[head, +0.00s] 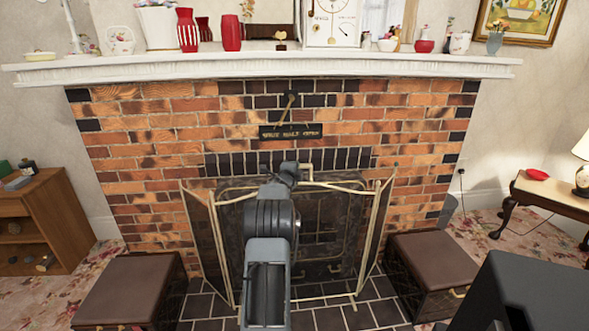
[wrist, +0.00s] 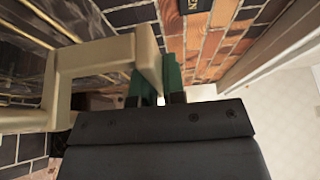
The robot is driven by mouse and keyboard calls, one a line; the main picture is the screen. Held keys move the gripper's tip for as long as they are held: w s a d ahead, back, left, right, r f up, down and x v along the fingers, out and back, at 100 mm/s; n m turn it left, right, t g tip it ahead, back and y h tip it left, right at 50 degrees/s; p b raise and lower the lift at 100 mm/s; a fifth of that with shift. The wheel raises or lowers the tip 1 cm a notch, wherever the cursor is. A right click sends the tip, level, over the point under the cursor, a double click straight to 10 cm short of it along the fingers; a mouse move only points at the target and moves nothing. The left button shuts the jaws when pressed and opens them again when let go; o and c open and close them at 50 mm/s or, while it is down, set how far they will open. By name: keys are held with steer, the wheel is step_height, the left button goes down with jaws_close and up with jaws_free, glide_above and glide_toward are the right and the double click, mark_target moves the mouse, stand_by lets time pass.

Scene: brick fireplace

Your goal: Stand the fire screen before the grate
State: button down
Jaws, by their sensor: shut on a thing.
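The fire screen (head: 213,247) has pale brass frames and dark mesh, with side panels angled outward. It stands upright on the dark hearth tiles in front of the brick fireplace opening. My gripper (head: 290,172) is at its top middle. In the wrist view, the green fingers of my gripper (wrist: 160,78) are shut on the pale handle of the fire screen (wrist: 92,55). My arm hides part of the middle panel. Dark metalwork shows through the mesh, but I cannot make out the grate clearly.
Brown padded boxes stand left (head: 130,288) and right (head: 430,258) of the hearth. The white mantel (head: 260,66) overhangs above, crowded with vases and a clock (head: 332,22). A wooden cabinet (head: 45,220) is far left, a side table (head: 545,192) far right.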

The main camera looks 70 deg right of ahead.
steer(key=shift+r, duration=0.4)
steer(key=c, duration=1.2)
jaws_free()
steer(key=shift+c, duration=0.2)
steer(key=shift+o, duration=0.6)
steer(key=shift+f, duration=0.1)
steer(key=shift+o, duration=0.2)
steer(key=shift+a+f, duration=0.1)
steer(key=shift+f, duration=0.4)
steer(key=shift+o, duration=1.4)
steer(key=shift+r, duration=0.2)
steer(key=shift+a, duration=0.15)
steer(key=s+a+b, duration=0.1)
steer(key=a+b, duration=0.2)
steer(key=a, duration=0.7)
steer(key=shift+s+a+b, duration=0.15)
steer(key=shift+a+b, duration=0.05)
steer(key=shift+b, duration=0.2)
